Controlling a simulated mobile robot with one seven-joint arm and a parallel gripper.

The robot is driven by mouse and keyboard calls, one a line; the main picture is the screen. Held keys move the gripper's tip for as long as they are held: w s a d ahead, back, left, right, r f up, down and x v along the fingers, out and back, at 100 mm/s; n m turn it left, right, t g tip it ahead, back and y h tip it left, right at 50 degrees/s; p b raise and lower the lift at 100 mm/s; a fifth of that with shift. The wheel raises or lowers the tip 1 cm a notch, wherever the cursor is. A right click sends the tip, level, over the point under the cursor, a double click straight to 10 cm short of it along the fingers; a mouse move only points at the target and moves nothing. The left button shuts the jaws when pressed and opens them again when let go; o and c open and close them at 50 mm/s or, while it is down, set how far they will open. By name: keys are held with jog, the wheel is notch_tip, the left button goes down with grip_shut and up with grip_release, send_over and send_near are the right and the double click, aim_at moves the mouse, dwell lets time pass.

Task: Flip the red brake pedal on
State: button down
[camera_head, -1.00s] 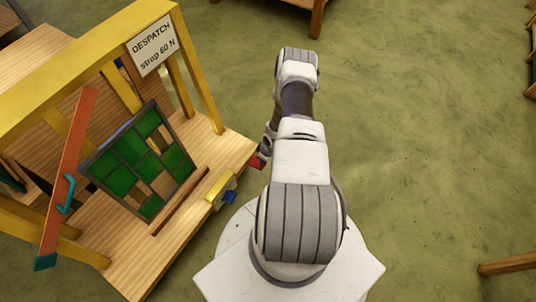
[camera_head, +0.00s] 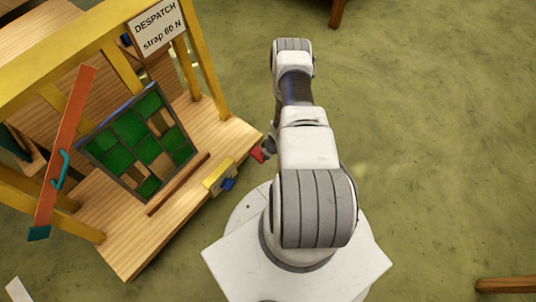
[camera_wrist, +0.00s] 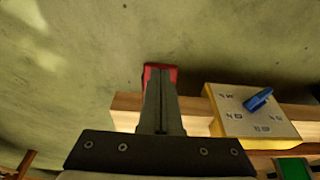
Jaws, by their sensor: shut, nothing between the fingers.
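The red brake pedal (camera_head: 257,154) shows as a small red piece at the bench's right front edge in the head view, beside my arm. In the wrist view the red pedal (camera_wrist: 150,71) lies just beyond my fingertips and is partly hidden by them. My gripper (camera_wrist: 162,74) is shut with its fingers together and empty. Its tips overlap the pedal in the picture; I cannot tell whether they touch it. In the head view the gripper is mostly hidden by my arm. The pedal's tilt is too small to tell.
A yellow box (camera_wrist: 222,126) with a blue knob (camera_wrist: 258,99) and marks sits right of my fingers. Green floor is open to the right.

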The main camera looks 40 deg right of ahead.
jog(key=shift+s+f+b, duration=0.15)
jog(key=shift+f+b, duration=0.5)
jog(key=shift+b, duration=0.05)
jog(key=shift+f, duration=0.1)
